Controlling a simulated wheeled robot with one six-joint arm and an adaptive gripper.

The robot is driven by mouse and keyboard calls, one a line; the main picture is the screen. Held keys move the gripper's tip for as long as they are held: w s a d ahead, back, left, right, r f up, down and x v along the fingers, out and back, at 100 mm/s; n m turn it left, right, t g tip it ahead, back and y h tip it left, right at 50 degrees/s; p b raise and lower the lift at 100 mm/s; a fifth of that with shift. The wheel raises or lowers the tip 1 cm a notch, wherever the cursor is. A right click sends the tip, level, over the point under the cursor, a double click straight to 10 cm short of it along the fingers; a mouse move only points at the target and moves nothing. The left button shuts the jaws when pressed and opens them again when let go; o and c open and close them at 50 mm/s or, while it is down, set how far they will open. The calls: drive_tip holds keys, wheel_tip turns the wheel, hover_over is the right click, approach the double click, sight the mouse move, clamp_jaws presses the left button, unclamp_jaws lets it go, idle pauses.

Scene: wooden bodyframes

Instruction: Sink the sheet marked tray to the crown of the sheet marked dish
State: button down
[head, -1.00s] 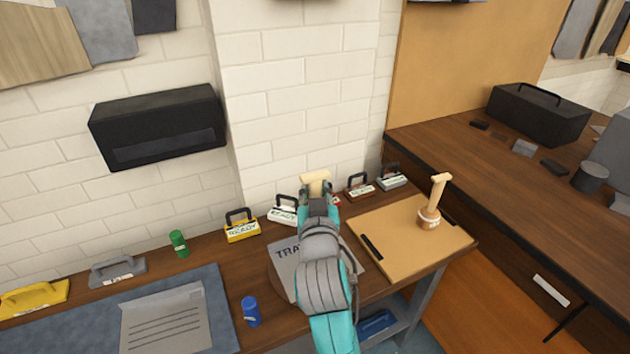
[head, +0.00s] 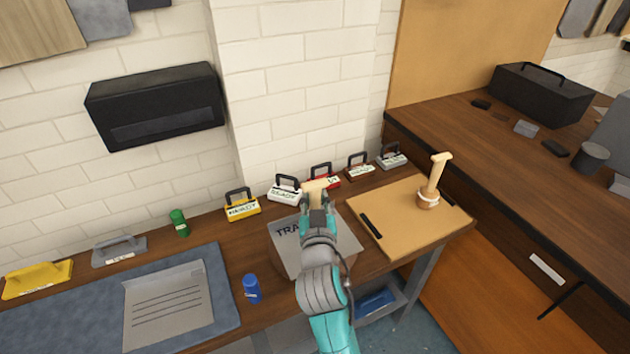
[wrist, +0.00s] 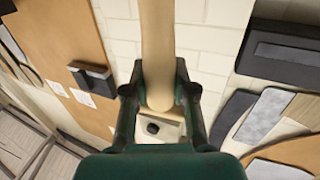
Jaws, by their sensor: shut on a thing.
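My gripper (head: 318,200) is above the sheet's far edge, shut on a pale wooden tool (head: 316,186). The wrist view also shows this tool (wrist: 157,50), a pale round shaft between both fingers (wrist: 160,98). I see no sheet that reads "dish".
A tan board (head: 395,235) at right carries an upright wooden mallet (head: 433,185) and a black bar (head: 371,226). Several handled blocks line the wall, including a yellow one (head: 242,208). A blue bottle (head: 251,289) stands left of my arm. A lined grey sheet (head: 168,308) lies on a blue mat.

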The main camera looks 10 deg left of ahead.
wheel_tip(320, 180, up, 8)
drive_tip(key=shift+r, duration=0.15)
idle(0.5)
drive_tip(key=r+v, duration=0.2)
drive_tip(key=v, duration=0.7)
drive_tip(key=shift+d, duration=0.3)
drive_tip(key=shift+w, duration=0.1)
drive_tip(key=x, duration=0.8)
drive_tip(key=shift+w+a+r, duration=0.25)
drive_tip(key=shift+w+a, duration=0.1)
drive_tip(key=shift+f, duration=1.45)
